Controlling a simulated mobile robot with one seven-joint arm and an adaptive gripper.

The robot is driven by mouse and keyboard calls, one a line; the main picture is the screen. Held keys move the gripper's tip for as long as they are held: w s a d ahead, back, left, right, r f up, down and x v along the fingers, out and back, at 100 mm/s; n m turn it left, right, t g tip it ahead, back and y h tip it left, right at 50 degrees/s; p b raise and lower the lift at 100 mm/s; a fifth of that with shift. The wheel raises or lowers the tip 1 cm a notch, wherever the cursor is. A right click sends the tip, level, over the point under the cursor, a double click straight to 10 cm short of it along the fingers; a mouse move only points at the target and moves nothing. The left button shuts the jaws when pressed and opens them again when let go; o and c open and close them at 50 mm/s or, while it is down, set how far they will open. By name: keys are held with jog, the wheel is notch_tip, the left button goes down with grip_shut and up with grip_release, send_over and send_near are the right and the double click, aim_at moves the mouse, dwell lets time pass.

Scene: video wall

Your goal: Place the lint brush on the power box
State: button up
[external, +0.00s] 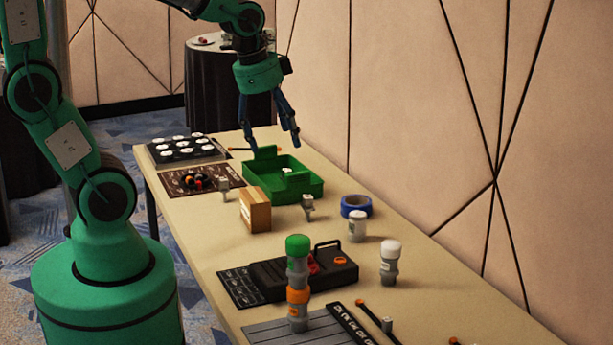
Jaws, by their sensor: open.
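The power box appears to be the black case (268,272) with a handle and red and orange parts, in the middle front of the table. I cannot pick out the lint brush with certainty. A thin stick with orange ends (240,149) lies at the far end of the table, partly behind my gripper. My gripper (273,144) points down with its fingers spread, empty, above the far end of the green tray (312,194). The tray has a raised green piece at its far end and a small white item in it. The gripper is well away from the black case.
A cardboard box (255,210), a blue tape roll (356,205), white-capped jars (390,262) and a green-capped stack (298,275) stand on the table (205,230). A black board with white discs (187,149) is far left. A wall runs along the right.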

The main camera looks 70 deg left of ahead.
jog(key=s+d+r+n+t, duration=0.2)
jog(key=s+r+n, duration=0.5)
jog(key=s, duration=0.4)
jog(key=shift+d+r+n, duration=0.3)
jog(key=shift+d+r, duration=0.35)
jog(key=shift+r, duration=0.1)
